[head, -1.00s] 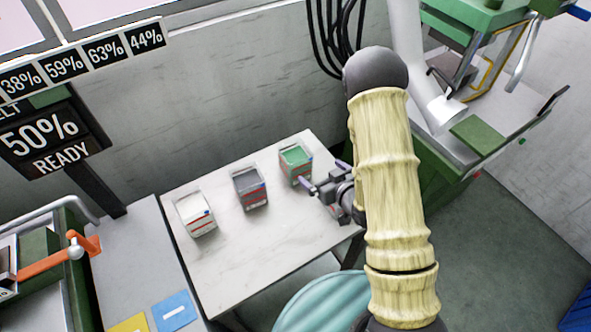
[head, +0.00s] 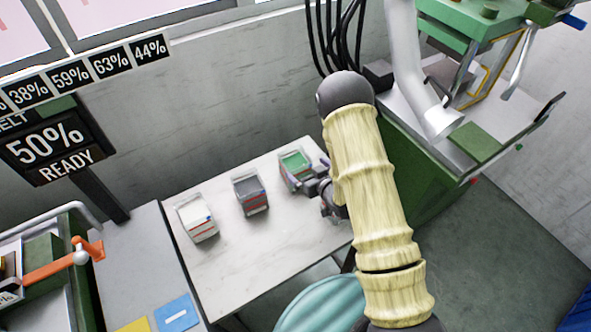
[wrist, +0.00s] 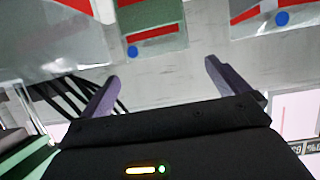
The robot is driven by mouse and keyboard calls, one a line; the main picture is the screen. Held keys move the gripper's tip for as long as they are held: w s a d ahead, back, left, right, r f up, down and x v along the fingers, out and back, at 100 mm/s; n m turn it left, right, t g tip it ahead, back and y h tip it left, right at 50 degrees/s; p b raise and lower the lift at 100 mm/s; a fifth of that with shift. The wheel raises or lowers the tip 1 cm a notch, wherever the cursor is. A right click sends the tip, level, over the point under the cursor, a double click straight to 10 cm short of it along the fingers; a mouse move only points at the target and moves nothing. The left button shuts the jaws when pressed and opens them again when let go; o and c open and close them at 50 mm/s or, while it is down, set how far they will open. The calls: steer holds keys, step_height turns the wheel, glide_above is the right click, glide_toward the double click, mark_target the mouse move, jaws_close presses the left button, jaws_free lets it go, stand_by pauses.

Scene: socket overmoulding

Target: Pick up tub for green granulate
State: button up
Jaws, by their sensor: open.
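The tub of green granulate (head: 294,158) stands upright at the back right of the pale table, the rightmost of three tubs. It also shows in the wrist view (wrist: 152,28), with a red band and a blue dot, ahead of and between the lines of the fingers. My gripper (head: 306,173) is at the right front of this tub. Its two purple-grey fingers are spread and empty in the wrist view (wrist: 162,71), with a gap between their tips and the tub. In the head view the near finger overlaps the tub's lower edge.
A grey-filled tub (head: 250,192) and a white-filled tub (head: 197,218) stand to the left on the marble-look table (head: 240,260). The wall is close behind the table. A green machine (head: 425,165) stands to the right. The table front is clear.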

mark_target(289, 153)
steer(key=shift+p+x, duration=0.45)
steer(key=shift+x, duration=1.7)
steer(key=shift+p+x, duration=1.1)
steer(key=shift+x, duration=1.5)
steer(key=shift+d, duration=0.1)
steer(key=shift+w, duration=0.1)
steer(key=c, duration=1.7)
steer(key=shift+r, duration=0.1)
